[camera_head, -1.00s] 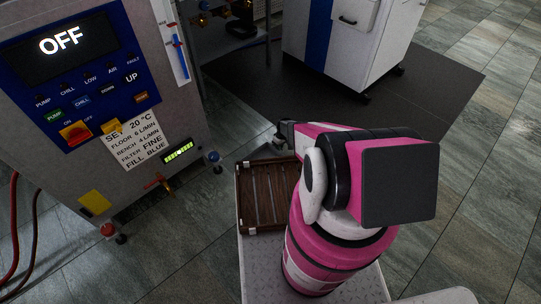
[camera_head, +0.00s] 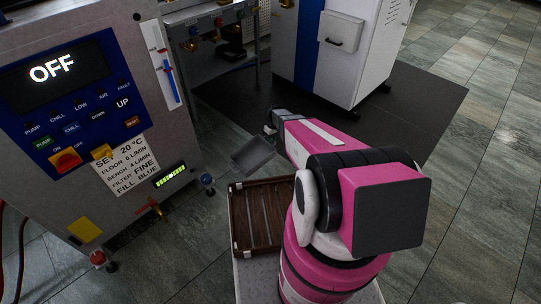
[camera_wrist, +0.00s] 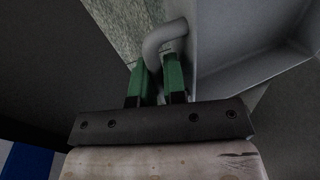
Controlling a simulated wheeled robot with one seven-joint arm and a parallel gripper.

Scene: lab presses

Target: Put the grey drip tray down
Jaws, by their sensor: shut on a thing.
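The grey drip tray (camera_head: 252,156) hangs in the air over the floor, between the chiller cabinet and my arm, just beyond the brown slatted crate. My gripper (camera_head: 270,130) is at the tray's far right side in the head view. In the wrist view, the green fingers of my gripper (camera_wrist: 158,80) are closed around the tray's bent grey handle (camera_wrist: 165,38). The tray's flat face and raised rim (camera_wrist: 245,45) fill the upper right there. Much of the tray is outside the wrist view.
A brown slatted crate (camera_head: 235,218) sits on my base deck below the tray. The chiller cabinet (camera_head: 120,215) reading OFF stands at left, with small valves low on its front. A white-and-blue cabinet (camera_head: 345,65) stands on a dark mat (camera_head: 400,110) behind. Grey tiled floor is open at right.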

